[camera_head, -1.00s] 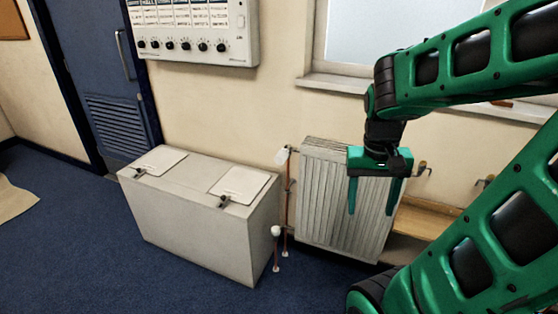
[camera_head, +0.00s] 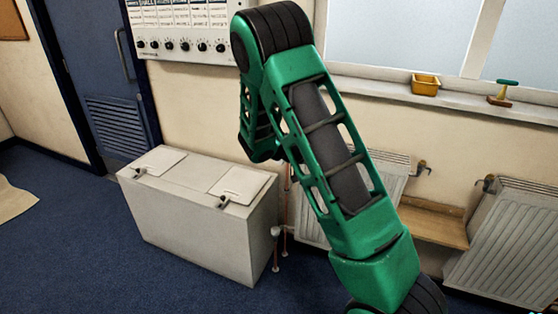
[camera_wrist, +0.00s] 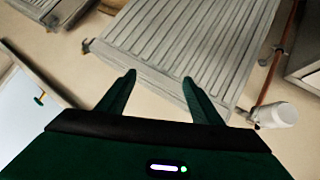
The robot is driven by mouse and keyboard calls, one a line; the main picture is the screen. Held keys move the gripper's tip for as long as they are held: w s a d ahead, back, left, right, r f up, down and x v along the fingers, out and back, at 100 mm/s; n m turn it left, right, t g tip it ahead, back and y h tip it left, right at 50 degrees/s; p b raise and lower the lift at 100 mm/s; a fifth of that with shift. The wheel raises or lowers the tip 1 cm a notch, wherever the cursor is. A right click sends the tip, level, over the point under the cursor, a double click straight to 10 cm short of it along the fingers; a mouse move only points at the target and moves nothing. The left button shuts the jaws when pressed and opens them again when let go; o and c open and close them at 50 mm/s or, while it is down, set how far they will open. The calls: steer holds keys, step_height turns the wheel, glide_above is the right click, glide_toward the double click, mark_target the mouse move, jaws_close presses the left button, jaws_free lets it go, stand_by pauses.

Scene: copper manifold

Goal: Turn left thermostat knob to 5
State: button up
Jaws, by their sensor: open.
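The white thermostat knob (camera_wrist: 276,115) sits beside the top corner of the left radiator (camera_wrist: 180,38), on a copper pipe (camera_wrist: 275,72). It shows at the right of the wrist view, where the scene looks upside down. Its markings are too small to read. In the head view my arm hides this knob and much of the left radiator (camera_head: 393,180). My gripper (camera_wrist: 158,74) is open and empty, with both fingers over the radiator and wall area. The knob is apart from the fingers, to their right. My gripper is hidden in the head view.
A second white knob (camera_head: 276,232) stands low on pipework beside the white chest (camera_head: 205,225). A wall panel (camera_head: 185,46) carries several black knobs. Right are a wooden bench (camera_head: 435,224), another radiator (camera_head: 510,245), and a sill with a yellow container (camera_head: 425,84).

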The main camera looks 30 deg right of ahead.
steer(key=w+a+f+n+t+h, duration=0.1)
steer(key=w+a+f+n+t, duration=0.1)
steer(key=w+a+f+t, duration=0.3)
steer(key=w+a+f+n+t+h, duration=0.1)
steer(key=w+a+n+t, duration=0.15)
steer(key=w, duration=0.45)
steer(key=w+a+f+n+t+h, duration=0.1)
steer(key=w+a+f+t, duration=0.1)
steer(key=w+a+f, duration=0.3)
steer(key=x, duration=0.3)
steer(key=r+x, duration=0.1)
steer(key=x, duration=0.6)
steer(key=shift+w+d+r, duration=0.15)
steer(key=shift+w+r, duration=0.1)
steer(key=shift+w, duration=0.25)
steer(key=c, duration=1.1)
steer(key=shift+o, duration=0.2)
steer(key=shift+a, duration=0.25)
steer(key=shift+d, duration=0.1)
